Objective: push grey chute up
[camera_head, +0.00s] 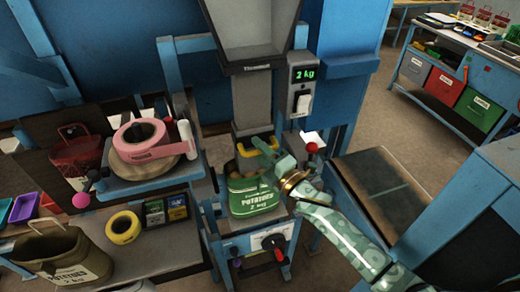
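The grey chute (253,102) hangs upright below a wide grey hopper (250,28) in the middle of the view. A yellow handle (246,152) is at its lower end, just above the mouth of a green potato sack (252,197). Brown potatoes show at the sack's mouth. My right gripper (266,150) is at the handle's right side, in front of the chute's lower end. It overlaps the handle; whether its fingers are closed on it I cannot tell. My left gripper is not in view.
A scale display (304,74) reading 2 kg is right of the chute. A red-knobbed lever (312,148) stands close to my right gripper. A pink tape roll (140,138) sits at left. A brown sack (62,254) and yellow tape roll (123,228) rest on the left bench.

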